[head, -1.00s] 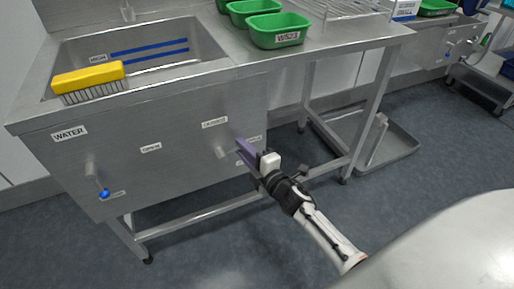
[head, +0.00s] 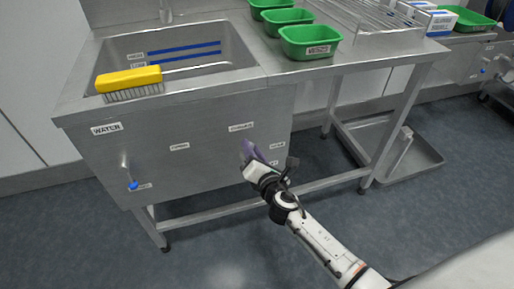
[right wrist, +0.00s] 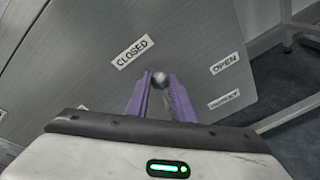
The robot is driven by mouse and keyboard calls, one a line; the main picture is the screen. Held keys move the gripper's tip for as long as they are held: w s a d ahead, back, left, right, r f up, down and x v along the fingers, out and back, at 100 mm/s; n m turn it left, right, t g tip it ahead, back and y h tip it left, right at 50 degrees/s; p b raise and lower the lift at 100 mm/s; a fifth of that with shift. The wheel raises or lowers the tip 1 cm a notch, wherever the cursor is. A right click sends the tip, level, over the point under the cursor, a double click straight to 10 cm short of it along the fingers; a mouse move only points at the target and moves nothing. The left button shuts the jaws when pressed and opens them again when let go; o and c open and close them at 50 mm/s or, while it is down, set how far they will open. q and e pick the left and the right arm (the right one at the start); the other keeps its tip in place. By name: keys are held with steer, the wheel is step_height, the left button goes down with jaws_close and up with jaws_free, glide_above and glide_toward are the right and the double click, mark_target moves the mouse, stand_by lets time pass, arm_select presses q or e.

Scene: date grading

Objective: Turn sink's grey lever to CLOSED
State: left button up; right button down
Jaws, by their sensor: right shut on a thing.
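The sink's steel front panel (head: 205,165) carries the grey lever. In the right wrist view the lever's round grey end (right wrist: 160,78) shows between the two purple fingertips of my right gripper (right wrist: 157,82). My right gripper (head: 250,152) is shut on the lever; in the head view it covers the lever. The CLOSED label (right wrist: 132,52) is up and left of the lever end, and the OPEN label (right wrist: 224,64) is to its right. The CLOSED label also shows in the head view (head: 241,127) above the fingers. My left gripper is not in view.
A blue-tipped lever (head: 132,185) is under the WATER label at the panel's left. A yellow brush (head: 129,82) lies across the sink's front rim. Green bins (head: 311,41) stand on the counter. A table leg (head: 398,125) and a low grey tray (head: 425,153) are to the right.

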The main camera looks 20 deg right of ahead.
steer(key=shift+w+a+r+n, duration=0.1)
steer(key=shift+a+r+n, duration=0.1)
steer(key=shift+a+n, duration=0.85)
steer(key=shift+a, duration=0.15)
steer(key=shift+f, duration=0.1)
steer(key=c, duration=1.5)
jaws_free()
steer(key=shift+f, duration=0.1)
steer(key=s, duration=0.3)
steer(key=s+r+p, duration=0.1)
steer(key=s, duration=0.2)
steer(key=s+r, duration=0.1)
steer(key=s, duration=0.3)
steer(key=shift+s+a+p, duration=0.1)
steer(key=shift+a+p, duration=0.1)
steer(key=shift+p, duration=0.2)
